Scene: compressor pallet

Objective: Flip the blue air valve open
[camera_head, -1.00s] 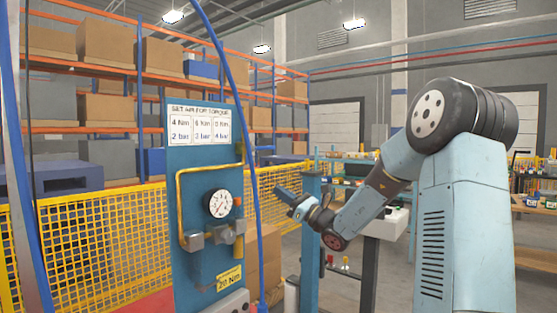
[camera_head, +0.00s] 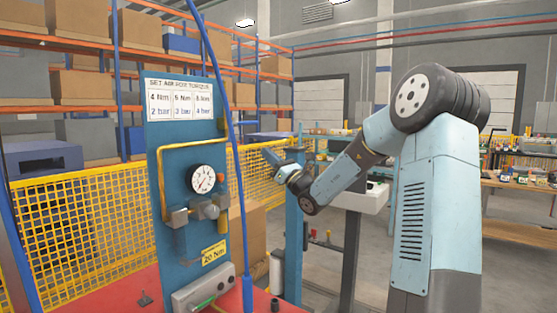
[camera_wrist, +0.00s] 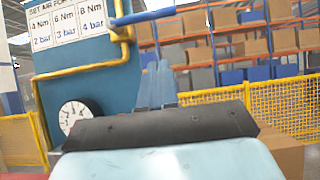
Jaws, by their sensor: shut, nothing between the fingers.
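The blue panel (camera_head: 166,240) stands left of centre in the head view, with a yellow pipe (camera_head: 160,175), a round gauge (camera_head: 202,180) and grey fittings (camera_head: 203,209). I cannot single out the blue air valve there. In the wrist view, a blue bar (camera_wrist: 150,17) crosses near the top of the yellow pipe (camera_wrist: 124,52); I cannot tell whether it is the valve handle or hose. My gripper (camera_head: 268,155) is shut and empty, to the right of the panel and apart from it. Its blue fingers (camera_wrist: 155,85) show below the bar in the wrist view.
A blue hose (camera_head: 235,150) hangs in front of the panel's right edge. A grey box (camera_head: 205,290) sits at the panel's foot on a red surface (camera_head: 110,285). A yellow mesh fence (camera_head: 75,225) and a cardboard box (camera_head: 247,225) stand behind.

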